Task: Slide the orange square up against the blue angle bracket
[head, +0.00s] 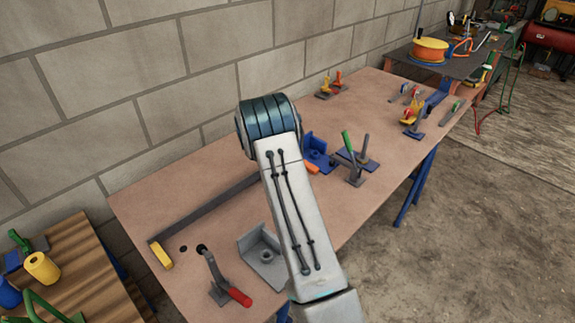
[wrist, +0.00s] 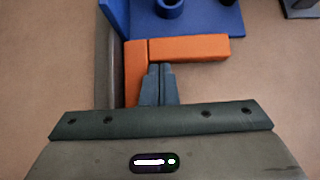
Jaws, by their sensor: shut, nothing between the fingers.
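The orange square (wrist: 190,48) is a flat L-shaped piece on the table. In the wrist view one leg runs right along the near edge of the blue angle bracket (wrist: 205,18); the other runs toward me. Any gap between that leg and the bracket is too small to tell. My gripper (wrist: 160,70) is shut and empty, with its fingertips inside the square's corner, close to both legs. In the head view the blue bracket (head: 316,148) stands mid-table, and the orange square (head: 311,167) shows only partly beside my arm, which hides my gripper.
A dark bar (wrist: 107,70) lies along the square's left side; its yellow end (head: 161,255) is at the table's left. A grey bracket (head: 262,250), a red-handled clamp (head: 228,290) and a green-handled clamp (head: 350,150) are near. Bare table (wrist: 270,75) lies right of the square.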

